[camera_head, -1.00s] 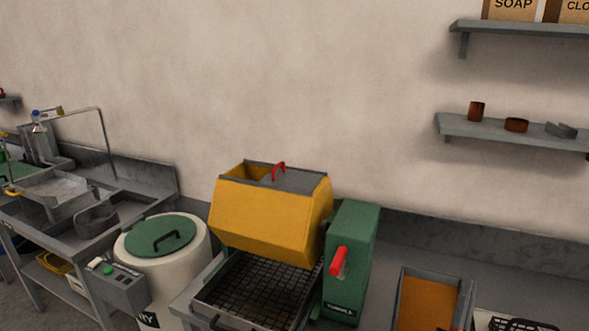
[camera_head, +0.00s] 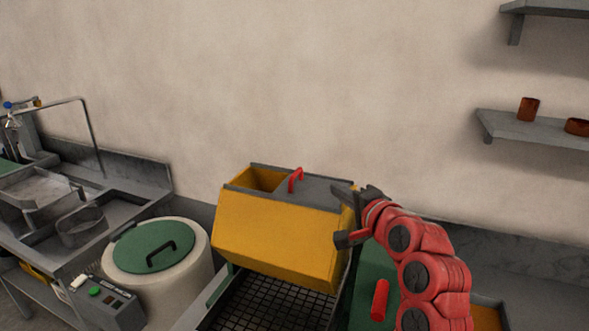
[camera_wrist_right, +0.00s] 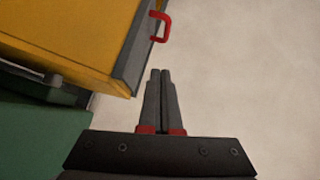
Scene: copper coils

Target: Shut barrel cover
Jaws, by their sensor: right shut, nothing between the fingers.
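The yellow barrel (camera_head: 280,238) sits tilted above a black mesh tray. Its grey cover (camera_head: 318,190) lies over the right part of the top, and the left part is open, showing the yellow inside. A red handle (camera_head: 296,180) stands on the cover. My right gripper (camera_head: 342,190) is at the barrel's right end, to the right of the handle. In the right wrist view its fingers (camera_wrist_right: 160,75) are together and empty, just past the edge of the barrel (camera_wrist_right: 70,35); the red handle (camera_wrist_right: 160,27) is ahead of them, apart. My left gripper is not in view.
The green drive housing (camera_head: 372,285) with a red lever (camera_head: 380,300) stands right of the barrel, partly behind my right arm. A cream drum with a green lid (camera_head: 154,246) and a control box (camera_head: 105,303) are to the left. A wall shelf (camera_head: 535,128) is at the right.

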